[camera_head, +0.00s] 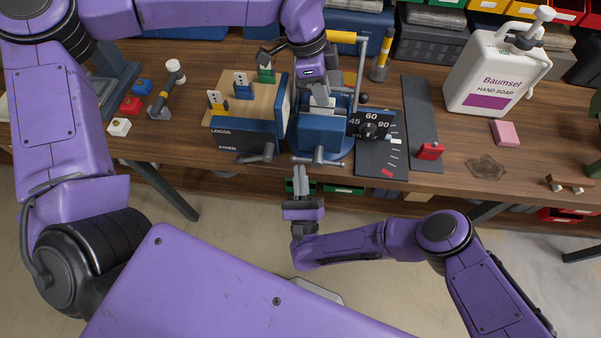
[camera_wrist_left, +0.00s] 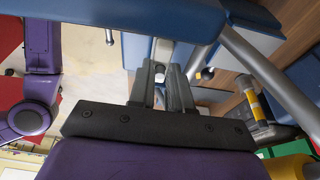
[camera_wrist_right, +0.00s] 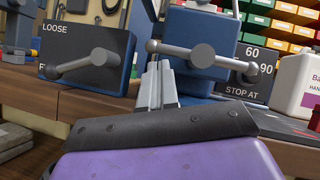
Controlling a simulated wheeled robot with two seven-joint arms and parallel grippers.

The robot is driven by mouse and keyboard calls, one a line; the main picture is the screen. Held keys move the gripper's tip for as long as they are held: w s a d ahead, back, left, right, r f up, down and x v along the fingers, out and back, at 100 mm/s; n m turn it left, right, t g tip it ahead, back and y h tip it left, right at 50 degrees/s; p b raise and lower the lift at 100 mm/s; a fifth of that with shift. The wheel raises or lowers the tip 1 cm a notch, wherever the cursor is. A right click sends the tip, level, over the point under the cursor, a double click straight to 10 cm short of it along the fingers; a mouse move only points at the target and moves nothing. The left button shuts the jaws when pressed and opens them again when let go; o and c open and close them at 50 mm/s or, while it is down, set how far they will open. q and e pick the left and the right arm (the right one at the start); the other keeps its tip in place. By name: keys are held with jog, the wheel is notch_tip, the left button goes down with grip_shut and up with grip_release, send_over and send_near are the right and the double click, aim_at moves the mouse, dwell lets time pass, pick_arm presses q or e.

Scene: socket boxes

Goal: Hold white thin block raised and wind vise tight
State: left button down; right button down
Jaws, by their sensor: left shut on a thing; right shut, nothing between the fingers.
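A blue vise (camera_head: 318,137) stands at the bench's front edge, with a grey winding bar (camera_head: 318,160) across its front. My left gripper (camera_head: 318,108) points down over the vise's top. It is shut on the white thin block (camera_wrist_left: 161,48), of which only a small pale part shows between the fingertips. Whether the block touches the vise jaws is hidden. My right gripper (camera_head: 299,171) is shut and empty, in front of and below the winding bar. In the right wrist view its fingertips (camera_wrist_right: 161,66) point up near the bar (camera_wrist_right: 202,56) and look apart from it.
A dark-fronted box (camera_head: 245,140) marked LOOSE and FIXED, with its own handle (camera_head: 258,154), stands left of the vise. A dial plate (camera_head: 371,125) reading 45, 60, 90 is at its right. A soap bottle (camera_head: 494,80) and pink block (camera_head: 505,133) stand further right.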

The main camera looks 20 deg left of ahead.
pick_arm(q)
jog(key=c, duration=1)
grip_release()
jog(key=shift+s+r, duration=0.1)
pick_arm(e)
jog(key=s+d+f, duration=0.2)
jog(key=s+f, duration=0.6)
jog(key=s, duration=0.1)
jog(key=shift+d+f, duration=0.25)
jog(key=shift+f, duration=0.15)
pick_arm(q)
jog(key=shift+o, duration=0.9)
jog(key=shift+r, duration=0.1)
jog(key=shift+w, duration=0.2)
jog(key=shift+c, duration=0.3)
jog(key=shift+r, duration=0.15)
pick_arm(e)
jog(key=shift+r, duration=0.1)
